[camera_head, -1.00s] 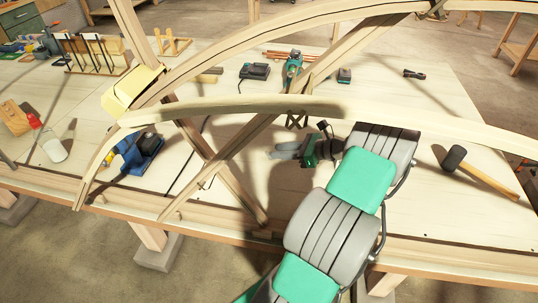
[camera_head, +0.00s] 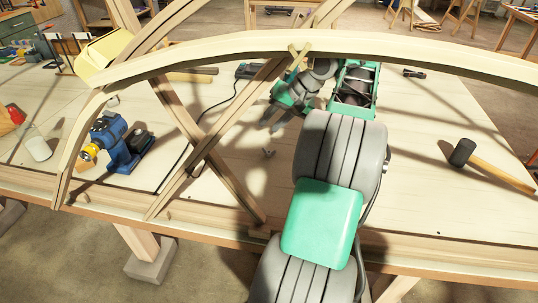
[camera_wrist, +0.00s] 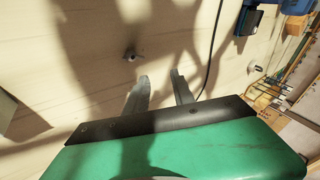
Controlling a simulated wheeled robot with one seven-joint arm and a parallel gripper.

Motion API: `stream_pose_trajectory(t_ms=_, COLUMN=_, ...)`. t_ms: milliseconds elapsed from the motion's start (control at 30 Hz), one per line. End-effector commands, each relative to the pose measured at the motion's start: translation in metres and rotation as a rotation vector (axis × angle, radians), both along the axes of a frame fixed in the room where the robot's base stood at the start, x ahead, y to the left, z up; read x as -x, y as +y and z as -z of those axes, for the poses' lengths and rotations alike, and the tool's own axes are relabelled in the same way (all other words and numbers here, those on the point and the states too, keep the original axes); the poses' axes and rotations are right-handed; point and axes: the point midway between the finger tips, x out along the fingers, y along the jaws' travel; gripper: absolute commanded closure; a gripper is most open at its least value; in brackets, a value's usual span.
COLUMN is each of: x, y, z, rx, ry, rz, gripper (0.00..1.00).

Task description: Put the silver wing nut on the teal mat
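The wing nut (camera_head: 268,153) is a small grey metal piece on the pale tabletop, to the right of the crossed laths. In the wrist view the wing nut (camera_wrist: 131,54) lies just beyond the fingertips, a little left of the left finger. My gripper (camera_head: 274,122) points down above the table, behind the wing nut in the head view. In the wrist view my gripper (camera_wrist: 160,76) has two grey fingers apart with nothing between them. I cannot make out a teal mat in either view; my arm and the laths hide part of the table.
A long bent lath (camera_head: 190,57) arches across the bench, with crossed laths (camera_head: 190,165) below it. A blue tool (camera_head: 122,147) stands left. A mallet (camera_head: 463,152) lies right. A white bottle (camera_head: 37,148) stands far left. Bare tabletop surrounds the wing nut.

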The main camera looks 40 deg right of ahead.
Motion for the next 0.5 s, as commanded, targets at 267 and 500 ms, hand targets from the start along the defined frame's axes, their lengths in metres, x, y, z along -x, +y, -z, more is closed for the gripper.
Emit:
stream_pose_trajectory(t_ms=267, x=0.04, y=-0.013, z=0.017, rx=0.45, ry=-0.018, rz=-0.837, gripper=0.7)
stream_pose_trajectory(t_ms=500, x=0.04, y=-0.011, z=0.028, rx=0.56, ry=-0.075, rz=-1.087, gripper=0.7)
